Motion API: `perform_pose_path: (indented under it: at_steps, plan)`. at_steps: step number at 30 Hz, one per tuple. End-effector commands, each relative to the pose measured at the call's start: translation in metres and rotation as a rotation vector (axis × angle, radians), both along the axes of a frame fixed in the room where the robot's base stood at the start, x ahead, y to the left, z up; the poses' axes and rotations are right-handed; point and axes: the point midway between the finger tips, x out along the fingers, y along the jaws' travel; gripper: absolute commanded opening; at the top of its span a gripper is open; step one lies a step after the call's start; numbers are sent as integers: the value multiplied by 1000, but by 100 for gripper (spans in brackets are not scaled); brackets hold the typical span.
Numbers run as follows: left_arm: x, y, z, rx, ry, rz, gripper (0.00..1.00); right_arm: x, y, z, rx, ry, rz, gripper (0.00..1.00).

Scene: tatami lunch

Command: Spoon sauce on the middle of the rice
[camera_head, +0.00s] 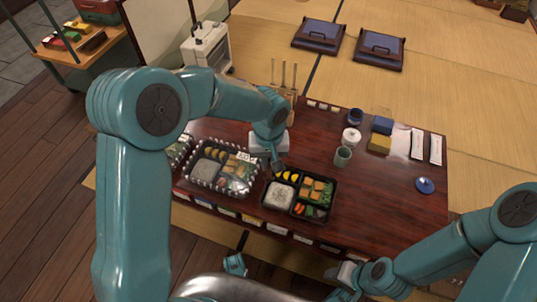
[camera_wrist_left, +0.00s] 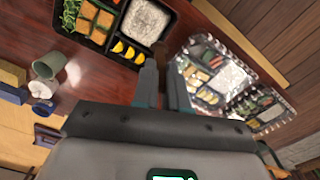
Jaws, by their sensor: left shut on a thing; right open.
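The open black bento (camera_head: 333,206) stands near the table's front edge. Its rice (camera_head: 278,195) fills the front-left compartment, and the rice also shows at the top of the left wrist view (camera_wrist_left: 146,20). My left gripper (camera_head: 278,167) is just behind that bento, low over the table. In the left wrist view my left gripper (camera_wrist_left: 163,72) is shut on a thin brown thing (camera_wrist_left: 160,52), seemingly the spoon's handle. The spoon's bowl and any sauce in it cannot be made out. My right gripper (camera_head: 340,274) is open and low in front of the table, apart from the food.
A clear-lidded bento (camera_head: 201,176) stands left of the open one. Upright wooden-handled utensils (camera_head: 283,76) stand behind my left arm. The table's right front is clear.

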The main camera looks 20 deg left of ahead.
Motion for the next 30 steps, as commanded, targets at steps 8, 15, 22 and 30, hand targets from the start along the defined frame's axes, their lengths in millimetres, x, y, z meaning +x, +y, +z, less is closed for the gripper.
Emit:
perform_pose_path:
  at_steps: [8, 15, 22, 30]
  plan:
    - [-4, -4, -14, 1, 0, -3, 0, 1, -1, -11, 0, -1, -3, 43]
    - [-2, -3, -38, 1, 0, -4, 0, 4, -4, -27, -3, -7, -15, 43]
    - [0, -2, -59, 0, -1, -4, 0, 7, -7, -40, -6, -13, -28, 43]
    - [1, -1, -61, 0, -1, -5, 0, 8, -8, -40, -6, -15, -31, 43]
